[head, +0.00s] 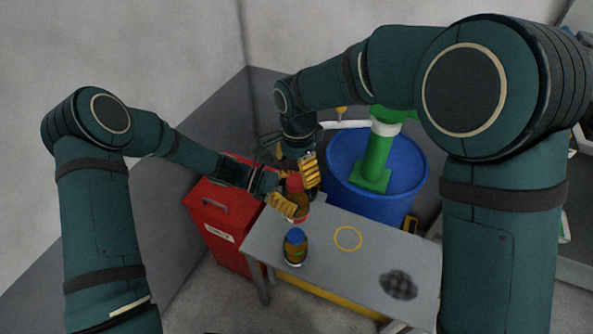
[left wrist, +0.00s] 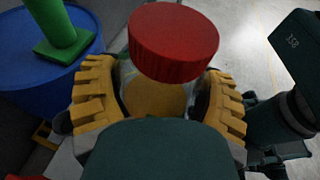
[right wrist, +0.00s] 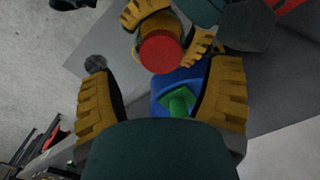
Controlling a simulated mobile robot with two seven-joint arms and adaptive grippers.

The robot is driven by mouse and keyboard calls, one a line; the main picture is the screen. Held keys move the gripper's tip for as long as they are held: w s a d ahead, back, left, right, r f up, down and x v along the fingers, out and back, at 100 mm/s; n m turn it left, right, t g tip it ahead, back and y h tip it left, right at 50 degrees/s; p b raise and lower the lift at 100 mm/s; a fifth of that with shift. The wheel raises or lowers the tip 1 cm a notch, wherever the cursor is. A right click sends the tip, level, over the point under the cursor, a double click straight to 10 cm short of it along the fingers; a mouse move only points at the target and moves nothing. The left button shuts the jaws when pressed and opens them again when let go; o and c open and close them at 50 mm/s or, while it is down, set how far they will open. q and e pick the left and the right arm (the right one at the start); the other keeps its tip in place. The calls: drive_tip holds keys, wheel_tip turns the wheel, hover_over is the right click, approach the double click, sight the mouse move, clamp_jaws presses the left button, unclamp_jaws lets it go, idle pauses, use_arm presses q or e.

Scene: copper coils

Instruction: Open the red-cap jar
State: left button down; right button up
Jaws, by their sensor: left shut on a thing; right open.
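The red-cap jar has an amber body (head: 301,208) and a red cap (head: 295,184). It is at the back left of the grey table in the head view. My left gripper (head: 289,207) is shut around the body, below the cap; its yellow fingers flank the jar in the left wrist view, where the cap (left wrist: 174,45) stands clear above them. My right gripper (head: 308,171) is open beside the cap. In the right wrist view the cap (right wrist: 160,52) shows beyond its spread, empty fingers (right wrist: 160,92). I cannot tell whether the jar touches the table.
A blue-cap jar (head: 295,248) stands on the grey table (head: 325,262) in front. A yellow ring (head: 348,238) and a dark round patch (head: 398,285) mark the tabletop. A blue drum (head: 345,165) with a green pipe stands behind, and a red cabinet (head: 222,222) at left.

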sight(297, 180)
drive_tip(key=shift+r+m, duration=1.4)
drive_tip(key=shift+r, duration=0.15)
drive_tip(key=shift+a+f, duration=0.1)
drive_tip(key=shift+f, duration=3.8)
drive_tip(key=c, duration=1.3)
drive_tip(key=shift+n, duration=1.6)
drive_tip(key=o, duration=1.3)
drive_tip(key=shift+c, duration=0.2)
